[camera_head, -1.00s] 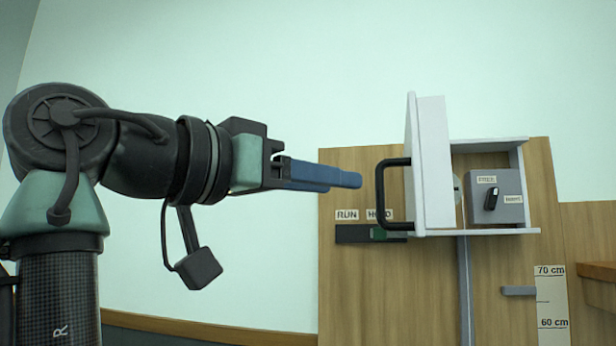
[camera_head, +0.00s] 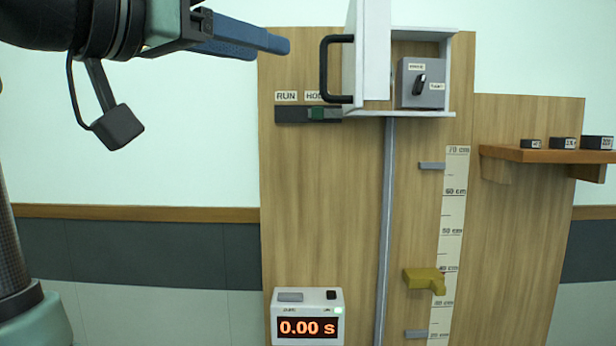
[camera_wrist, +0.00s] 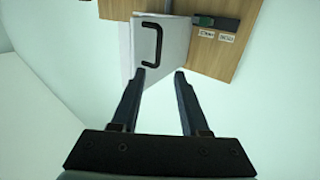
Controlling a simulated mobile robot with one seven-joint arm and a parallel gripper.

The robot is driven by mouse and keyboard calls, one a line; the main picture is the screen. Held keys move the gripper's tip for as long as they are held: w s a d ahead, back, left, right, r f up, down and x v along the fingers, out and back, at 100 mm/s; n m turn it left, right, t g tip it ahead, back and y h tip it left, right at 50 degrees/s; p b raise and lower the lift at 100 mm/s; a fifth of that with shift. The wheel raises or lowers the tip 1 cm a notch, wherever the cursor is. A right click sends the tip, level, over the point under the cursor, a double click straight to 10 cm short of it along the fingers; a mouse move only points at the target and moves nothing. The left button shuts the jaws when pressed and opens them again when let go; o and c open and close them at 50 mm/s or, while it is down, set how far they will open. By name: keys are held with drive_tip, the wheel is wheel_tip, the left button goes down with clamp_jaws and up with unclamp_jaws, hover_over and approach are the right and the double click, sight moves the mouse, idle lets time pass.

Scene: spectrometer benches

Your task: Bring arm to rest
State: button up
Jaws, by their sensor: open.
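My gripper (camera_head: 268,43), with blue fingers, is at the top left of the head view, just left of the white cabinet door's black handle (camera_head: 325,70). In the wrist view my gripper (camera_wrist: 160,73) is open, its two fingers apart with nothing between them. The white door (camera_head: 376,50) stands swung open. The door (camera_wrist: 170,45) and its handle also show in the wrist view, beyond the fingertips. The fingers appear apart from the handle.
The open cabinet (camera_head: 425,112) holds a grey switch box (camera_head: 408,95). A RUN/HOLD slider (camera_head: 290,115) is below left. A timer (camera_head: 309,300) reads 0.00 s. A yellow bracket (camera_head: 422,278) sits by the scale (camera_head: 452,210). A shelf (camera_head: 545,155) carries small dark blocks. Wall space at left is clear.

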drive_tip(key=w+d+f+n+t+y+b, duration=0.1)
drive_tip(key=d+f+n+t+y+b, duration=0.2)
drive_tip(key=f, duration=0.4)
drive_tip(key=w+d+f+n+t+y+b, duration=0.1)
drive_tip(key=f+t+b, duration=0.2)
drive_tip(key=f+b, duration=0.3)
drive_tip(key=s+d+f+n+t+y+b, duration=0.1)
drive_tip(key=s+d+f+t+y+b, duration=0.1)
drive_tip(key=s, duration=0.5)
drive_tip(key=s+d+f+n+t+y+b, duration=0.1)
drive_tip(key=s+d+f+t+y+b, duration=0.1)
drive_tip(key=s+f, duration=0.4)
drive_tip(key=shift+s+d+t+y+b, duration=0.4)
drive_tip(key=shift+s+d+t+b, duration=0.2)
drive_tip(key=shift+s+d+t, duration=0.3)
